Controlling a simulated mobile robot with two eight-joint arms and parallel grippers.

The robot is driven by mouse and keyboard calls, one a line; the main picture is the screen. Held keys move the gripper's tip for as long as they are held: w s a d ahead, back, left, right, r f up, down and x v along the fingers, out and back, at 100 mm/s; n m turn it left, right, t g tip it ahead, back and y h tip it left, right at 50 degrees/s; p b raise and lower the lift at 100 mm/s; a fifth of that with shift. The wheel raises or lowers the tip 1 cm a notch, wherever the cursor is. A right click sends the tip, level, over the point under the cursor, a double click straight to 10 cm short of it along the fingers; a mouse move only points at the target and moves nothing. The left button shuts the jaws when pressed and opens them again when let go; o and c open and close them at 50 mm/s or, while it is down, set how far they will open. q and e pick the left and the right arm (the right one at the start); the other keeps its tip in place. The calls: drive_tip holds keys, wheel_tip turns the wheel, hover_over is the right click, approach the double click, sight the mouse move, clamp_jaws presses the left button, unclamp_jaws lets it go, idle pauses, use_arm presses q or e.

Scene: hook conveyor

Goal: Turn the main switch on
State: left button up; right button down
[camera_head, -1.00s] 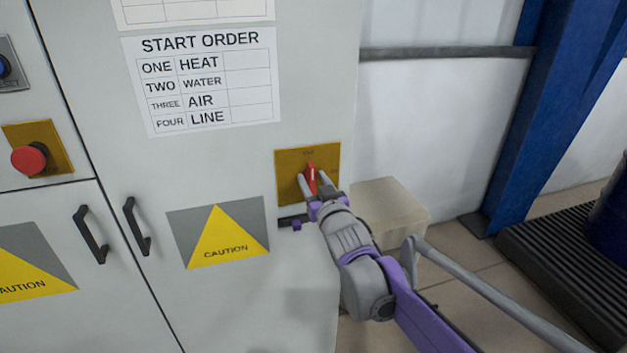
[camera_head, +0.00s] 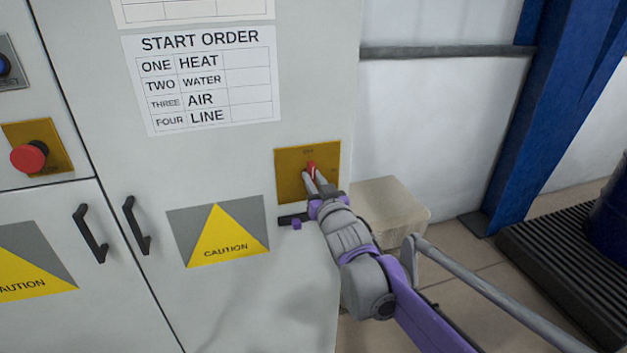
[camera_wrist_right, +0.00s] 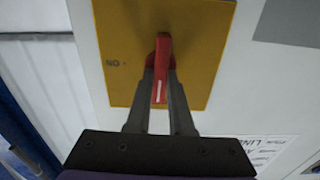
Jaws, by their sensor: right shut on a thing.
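The main switch is a red handle (camera_head: 311,168) on a yellow plate (camera_head: 291,185) at the right side of the grey cabinet front. My right gripper (camera_head: 314,178) reaches it from the lower right, with its fingers around the handle. In the right wrist view the red handle (camera_wrist_right: 162,72), with a white stripe, sits between the two fingers of the right gripper (camera_wrist_right: 161,85). The lettering on the yellow plate (camera_wrist_right: 205,30) is to the left of the handle in that view. The fingers hide part of the handle. My left gripper is not in view.
A red push button (camera_head: 29,158) and two black door handles (camera_head: 137,226) are on the cabinet to the left. A start order sheet (camera_head: 205,85) hangs above the switch. A beige box (camera_head: 395,205) stands behind my right arm, near a blue post (camera_head: 540,110).

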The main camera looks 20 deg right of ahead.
drive_tip(key=m+b, duration=0.1)
drive_tip(key=m, duration=0.3)
drive_tip(key=shift+d+f, duration=0.1)
drive_tip(key=shift+d, duration=0.05)
drive_tip(key=shift+d+f+m+b, duration=0.1)
drive_tip(key=shift+m+b, duration=0.55)
drive_tip(key=shift+m, duration=1.6)
drive_tip(key=shift+d+f+m+b, duration=0.1)
drive_tip(key=shift+m+b, duration=0.6)
drive_tip(key=shift+m, duration=1.5)
drive_tip(key=shift+d+f+m+b, duration=0.1)
drive_tip(key=shift+m+b, duration=0.55)
drive_tip(key=shift+m, duration=1.6)
drive_tip(key=c, duration=0.8)
unclamp_jaws()
